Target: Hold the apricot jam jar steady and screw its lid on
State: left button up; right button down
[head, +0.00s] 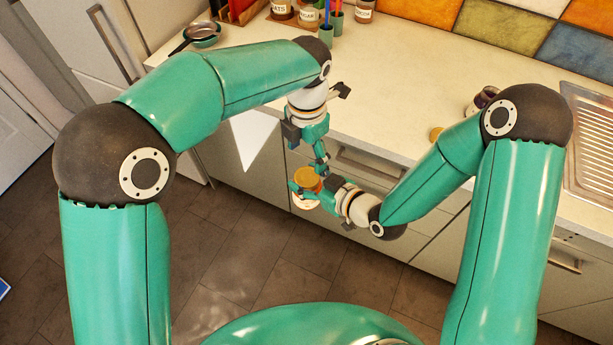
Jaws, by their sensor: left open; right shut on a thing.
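The apricot jam jar (302,202) is held in the air in front of the counter's edge, over the floor. Its round top is orange-gold; at this size I cannot tell whether that is a seated lid or the jam in an open mouth. My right gripper (306,191) is shut around the jar and hides part of its side. My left gripper (320,163) is open and points down, just above and slightly right of the jar's top, with nothing seen between its fingers. A small round gold thing (436,133), perhaps a lid, lies on the counter beside my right arm.
The pale counter (400,75) runs behind both arms. A dark jar (483,100) stands near my right elbow, partly hidden. Labelled jars (308,17), green cups (336,22) and a pan (202,34) stand at the back. A metal drainer (592,140) is at the right.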

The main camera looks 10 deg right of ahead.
aim_at(306, 176)
pick_arm(q)
jog(key=shift+f, duration=3.95)
jog(key=c, duration=1)
jog(key=shift+a+m, duration=0.15)
jog(key=shift+m, duration=1.55)
jog(key=o, duration=1.3)
jog(key=shift+r, duration=0.1)
